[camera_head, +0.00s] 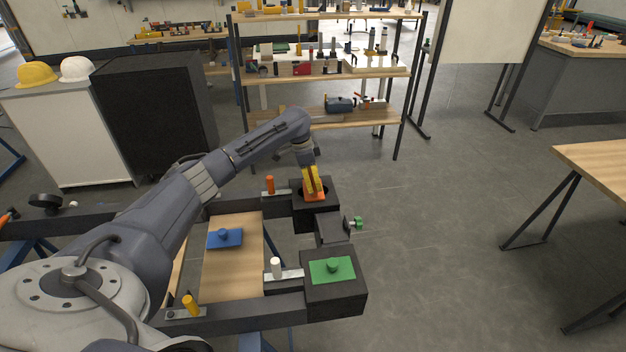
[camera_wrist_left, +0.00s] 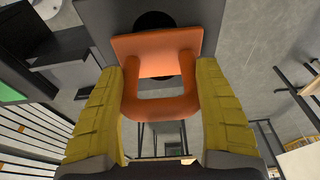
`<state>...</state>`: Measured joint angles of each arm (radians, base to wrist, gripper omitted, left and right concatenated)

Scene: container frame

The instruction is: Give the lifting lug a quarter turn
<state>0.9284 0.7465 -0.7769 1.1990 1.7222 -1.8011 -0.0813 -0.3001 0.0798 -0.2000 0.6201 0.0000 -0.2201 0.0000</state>
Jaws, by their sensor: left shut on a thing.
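The orange lifting lug (camera_head: 314,196) is at the top of the far dark corner block (camera_head: 327,186) of the container frame. In the left wrist view the lug (camera_wrist_left: 158,46) shows as an orange plate with a loop, in front of a dark round hole (camera_wrist_left: 154,20) in the block. My left gripper (camera_head: 312,180) points down with its yellow fingers on the lug. In the left wrist view the left gripper (camera_wrist_left: 160,105) has one finger on each side of the loop, shut on it. How deep the lug sits is hidden. My right gripper is not in view.
The near corner block carries a green plate with a knob (camera_head: 332,269). A blue plate with a knob (camera_head: 224,238) lies on the wooden board (camera_head: 232,270). Orange (camera_head: 270,184), white (camera_head: 276,266) and yellow (camera_head: 190,304) handles stand on the frame.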

